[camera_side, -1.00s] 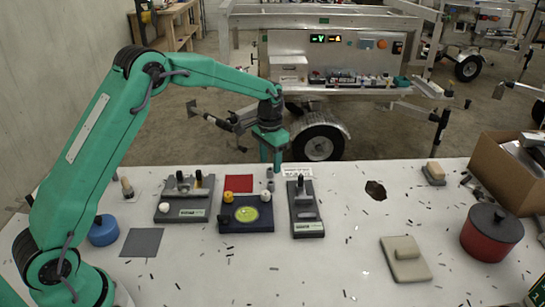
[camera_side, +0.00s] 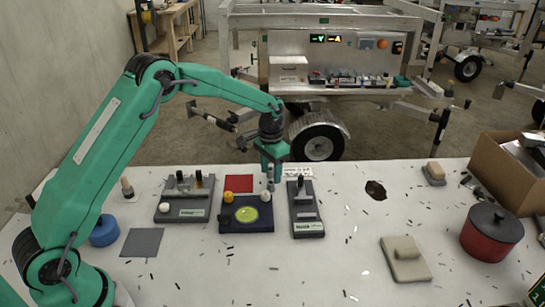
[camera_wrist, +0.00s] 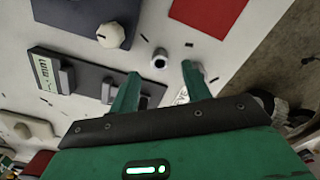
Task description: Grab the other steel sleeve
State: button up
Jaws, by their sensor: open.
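The nearer sleeve (camera_side: 270,187) shows just below my fingertips in the side view. In the wrist view this sleeve (camera_wrist: 159,60) stands upright, its dark bore visible, in the gap just beyond my fingertips. I cannot tell the exact height of the tips.
The dark plate (camera_side: 235,225) with a green disc, white knob and yellow knob stands close at left. The narrow grey tray (camera_side: 307,221) is close at right. A red square (camera_side: 239,184) lies behind. Small dark chips litter the table; there is free room further right.

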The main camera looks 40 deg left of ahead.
aim_at(271, 182)
jog(key=shift+f, duration=2.3)
grip_shut()
